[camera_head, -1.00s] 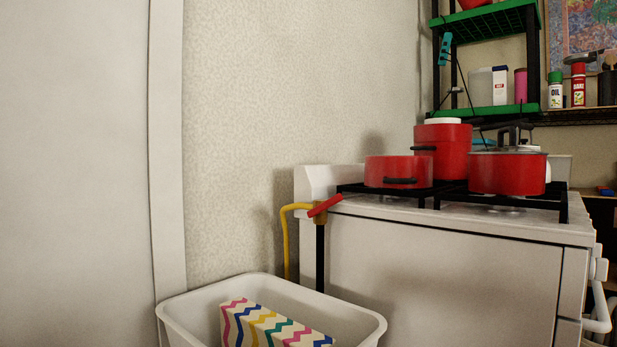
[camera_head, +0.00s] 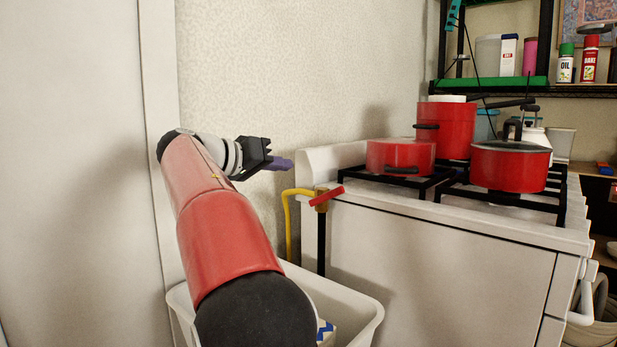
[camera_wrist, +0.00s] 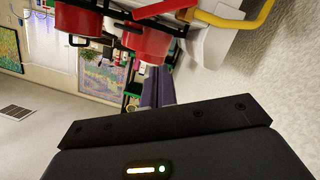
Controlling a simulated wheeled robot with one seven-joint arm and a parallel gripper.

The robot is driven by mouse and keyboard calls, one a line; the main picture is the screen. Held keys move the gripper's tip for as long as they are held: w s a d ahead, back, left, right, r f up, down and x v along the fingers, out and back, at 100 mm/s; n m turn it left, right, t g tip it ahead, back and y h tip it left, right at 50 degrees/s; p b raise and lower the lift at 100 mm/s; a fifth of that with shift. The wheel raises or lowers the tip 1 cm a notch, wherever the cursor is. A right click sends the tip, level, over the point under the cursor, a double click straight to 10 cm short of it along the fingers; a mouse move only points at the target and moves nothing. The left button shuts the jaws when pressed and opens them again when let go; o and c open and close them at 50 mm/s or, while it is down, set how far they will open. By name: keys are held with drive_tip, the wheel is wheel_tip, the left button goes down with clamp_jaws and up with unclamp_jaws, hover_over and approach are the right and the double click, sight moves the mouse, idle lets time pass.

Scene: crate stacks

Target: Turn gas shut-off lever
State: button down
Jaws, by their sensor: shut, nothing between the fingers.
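The red gas shut-off lever (camera_head: 326,196) sits on a brass valve at the left end of the white stove, slanting up to the right. A yellow pipe (camera_head: 287,222) joins the valve from the left, and a black pipe (camera_head: 321,245) runs down below it. My gripper (camera_head: 288,163) is shut and empty, up and to the left of the lever, apart from it, with its purple fingers pointing right. In the wrist view the shut fingers (camera_wrist: 160,87) show at the middle, and the lever (camera_wrist: 222,20) and yellow pipe (camera_wrist: 254,14) are near the top.
Red pots (camera_head: 400,157) stand on the black burner grates of the stove (camera_head: 430,255). A white bin (camera_head: 365,315) stands on the floor below the valve, partly hidden by my arm. The patterned wall is close behind. Shelves (camera_head: 490,85) stand at the back right.

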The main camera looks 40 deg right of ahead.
hover_over(327, 196)
drive_tip(key=w+a, duration=0.2)
drive_tip(key=a, duration=0.1)
drive_tip(key=f, duration=0.2)
drive_tip(key=shift+s+d+f, duration=0.15)
drive_tip(key=shift+s+f, duration=0.15)
drive_tip(key=shift+f, duration=0.3)
drive_tip(key=shift+s+d+f, duration=0.15)
drive_tip(key=shift+s+f, duration=0.2)
drive_tip(key=shift+f, duration=0.2)
drive_tip(key=shift+s+d+f, duration=0.15)
drive_tip(key=shift+s+f, duration=0.15)
drive_tip(key=shift+f, duration=0.3)
drive_tip(key=shift+f+b, duration=0.15)
drive_tip(key=shift+b, duration=0.15)
drive_tip(key=shift+s+m+b, duration=0.15)
drive_tip(key=shift+m+b, duration=0.15)
drive_tip(key=shift+b, duration=0.25)
